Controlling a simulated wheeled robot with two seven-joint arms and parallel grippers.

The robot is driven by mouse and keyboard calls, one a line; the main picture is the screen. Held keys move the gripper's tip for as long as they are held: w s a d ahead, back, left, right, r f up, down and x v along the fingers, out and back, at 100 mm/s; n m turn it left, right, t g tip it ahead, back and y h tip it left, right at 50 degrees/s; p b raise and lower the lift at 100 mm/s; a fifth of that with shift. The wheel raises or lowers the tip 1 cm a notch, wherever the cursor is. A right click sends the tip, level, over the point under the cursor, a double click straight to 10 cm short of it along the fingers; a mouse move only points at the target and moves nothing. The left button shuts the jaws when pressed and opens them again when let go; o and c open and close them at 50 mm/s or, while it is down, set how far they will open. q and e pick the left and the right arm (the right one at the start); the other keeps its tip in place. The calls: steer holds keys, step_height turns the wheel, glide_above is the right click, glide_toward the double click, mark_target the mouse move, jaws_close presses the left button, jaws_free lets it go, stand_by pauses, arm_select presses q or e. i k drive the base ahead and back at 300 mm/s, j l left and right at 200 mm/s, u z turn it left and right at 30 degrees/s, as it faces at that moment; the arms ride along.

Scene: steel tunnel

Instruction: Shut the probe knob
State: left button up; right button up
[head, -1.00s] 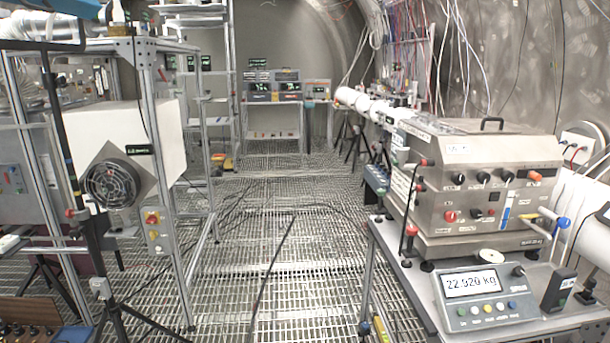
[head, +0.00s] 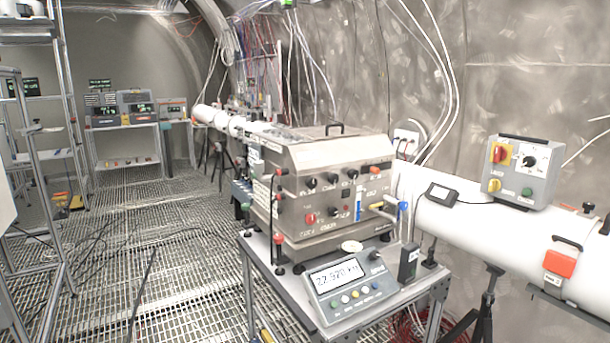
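I cannot tell which knob is the probe knob. A steel instrument box (head: 335,190) stands on a metal cart, with several black knobs, a red knob (head: 310,219) and an orange one (head: 376,170) on its front. A blue-ended handle (head: 402,206) sticks out at its right side. A grey control box (head: 523,172) sits on the white pipe, with a red switch on a yellow plate (head: 501,154) and a black knob on a white dial (head: 529,161). Labels are too small to read. Neither gripper is in view.
A scale with a lit display (head: 338,276) stands at the cart's front. The white pipe (head: 463,225) runs along the right wall on black stands. Grated floor (head: 185,265) lies open left of the cart, with cables on it. Metal racks (head: 32,150) stand at left.

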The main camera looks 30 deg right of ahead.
mark_target(353, 174)
steer(key=l+z, duration=0.2)
steer(key=z, duration=0.7)
